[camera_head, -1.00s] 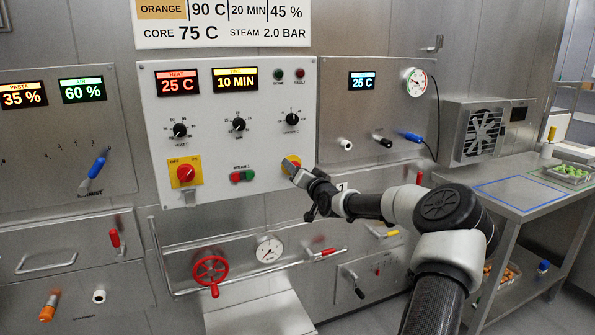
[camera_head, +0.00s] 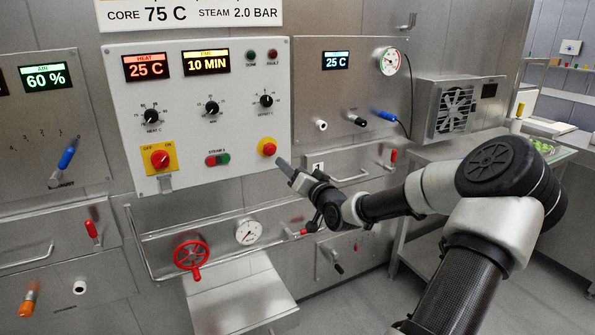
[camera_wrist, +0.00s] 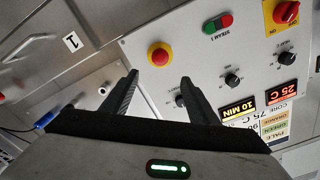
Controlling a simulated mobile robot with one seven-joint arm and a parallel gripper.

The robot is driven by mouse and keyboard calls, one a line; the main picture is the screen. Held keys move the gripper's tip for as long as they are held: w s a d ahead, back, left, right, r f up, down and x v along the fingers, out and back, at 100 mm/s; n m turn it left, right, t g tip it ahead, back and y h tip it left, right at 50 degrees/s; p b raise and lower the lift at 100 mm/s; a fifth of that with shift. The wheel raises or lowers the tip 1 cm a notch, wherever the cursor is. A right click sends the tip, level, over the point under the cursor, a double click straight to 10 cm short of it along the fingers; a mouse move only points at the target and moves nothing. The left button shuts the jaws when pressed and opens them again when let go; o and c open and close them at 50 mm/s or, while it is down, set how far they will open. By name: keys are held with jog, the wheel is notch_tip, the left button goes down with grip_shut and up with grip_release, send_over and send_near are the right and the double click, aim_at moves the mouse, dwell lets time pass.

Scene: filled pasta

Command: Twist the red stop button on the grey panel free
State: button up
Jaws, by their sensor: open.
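The red stop button (camera_head: 268,148) sits on a yellow base at the lower right of the grey panel (camera_head: 200,128). In the wrist view the stop button (camera_wrist: 160,55) lies ahead of the gap between my fingers, clear of both fingertips. My gripper (camera_head: 281,168) is just right of and below the button in the head view, apart from it. In the wrist view my gripper (camera_wrist: 160,78) has its two dark fingers spread, with nothing between them.
A red rotary switch (camera_head: 160,159) on yellow and a green and red steam switch (camera_head: 217,159) sit left of the button. Black knobs (camera_head: 211,107) are above. A red valve wheel (camera_head: 191,255) and a gauge (camera_head: 248,232) are below the panel.

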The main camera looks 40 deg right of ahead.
jog(key=shift+v, duration=1.35)
